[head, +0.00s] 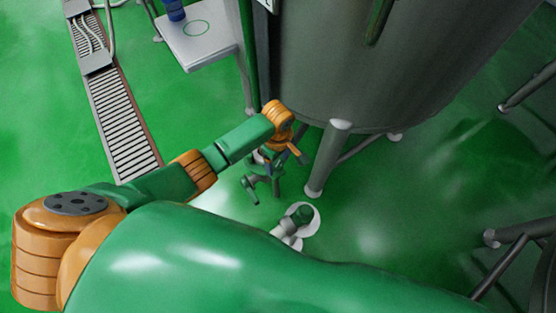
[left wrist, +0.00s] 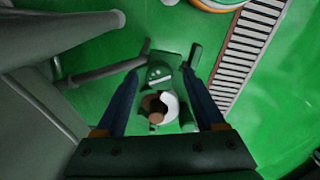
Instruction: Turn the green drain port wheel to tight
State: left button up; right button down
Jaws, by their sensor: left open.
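My left gripper (head: 268,158) hangs at the end of the green and orange arm, beside the lower side of the big grey tank (head: 365,70). In the left wrist view its two dark blue fingers (left wrist: 158,74) stand apart, with nothing seen clamped between them. A dark green fitting (left wrist: 165,70) shows between and beyond the fingers, with a round white part with a brown centre below it in the picture. A small grey-green fitting (head: 256,184) shows just below the gripper in the head view. I cannot tell the wheel's rim or its setting. My right gripper is not in view.
The tank's grey legs (head: 328,160) stand right of the gripper. A white disc with a grey-green elbow (head: 301,216) is near the floor. A floor grate (head: 122,125) runs at left; a small grey table (head: 200,40) stands behind. Green floor (head: 440,190) is open at right.

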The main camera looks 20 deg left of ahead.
pick_arm(q)
grip_shut()
jog(key=shift+r, duration=0.1)
